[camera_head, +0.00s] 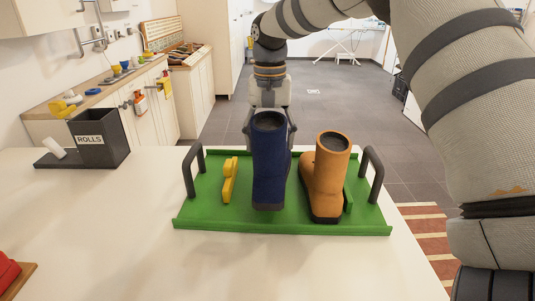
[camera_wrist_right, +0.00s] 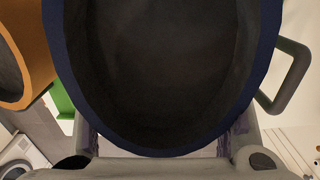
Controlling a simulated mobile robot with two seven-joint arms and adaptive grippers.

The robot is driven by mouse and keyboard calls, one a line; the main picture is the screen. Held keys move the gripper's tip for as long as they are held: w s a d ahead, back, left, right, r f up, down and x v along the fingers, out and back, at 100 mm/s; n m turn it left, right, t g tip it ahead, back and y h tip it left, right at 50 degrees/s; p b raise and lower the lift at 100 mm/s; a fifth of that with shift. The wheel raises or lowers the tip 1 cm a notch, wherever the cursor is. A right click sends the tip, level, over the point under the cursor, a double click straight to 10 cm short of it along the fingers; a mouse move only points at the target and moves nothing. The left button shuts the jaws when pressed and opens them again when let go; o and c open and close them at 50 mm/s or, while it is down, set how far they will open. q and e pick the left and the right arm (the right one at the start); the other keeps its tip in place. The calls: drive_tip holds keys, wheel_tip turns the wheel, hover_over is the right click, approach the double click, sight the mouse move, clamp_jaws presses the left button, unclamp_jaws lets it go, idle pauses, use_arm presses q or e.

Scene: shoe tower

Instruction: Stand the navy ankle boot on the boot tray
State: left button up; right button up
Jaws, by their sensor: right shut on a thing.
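The navy ankle boot (camera_head: 270,170) is upright over the middle of the green boot tray (camera_head: 205,212), opening up. I cannot tell whether its sole touches the tray. My right gripper (camera_head: 270,122) reaches it from the far side and is shut on its upper part, one finger on each side. In the right wrist view the navy boot's dark opening (camera_wrist_right: 155,70) fills the middle, with the right gripper (camera_wrist_right: 160,145) below it. My left gripper is not in view.
An orange boot (camera_head: 328,170) stands on the tray, right of the navy boot. Dark handles rise at both tray ends. A black ROLLS box (camera_head: 98,140) stands left. The white table (camera_head: 120,225) is clear between.

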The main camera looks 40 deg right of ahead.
drive_tip(key=f, duration=0.3)
drive_tip(key=w+d+f, duration=0.1)
drive_tip(key=shift+d+f, duration=0.1)
drive_tip(key=shift+f, duration=0.1)
drive_tip(key=o, duration=2)
drive_tip(key=shift+f, duration=0.15)
wheel_tip(320, 180, up, 12)
drive_tip(key=shift+r+b, duration=0.15)
drive_tip(key=shift+b, duration=0.15)
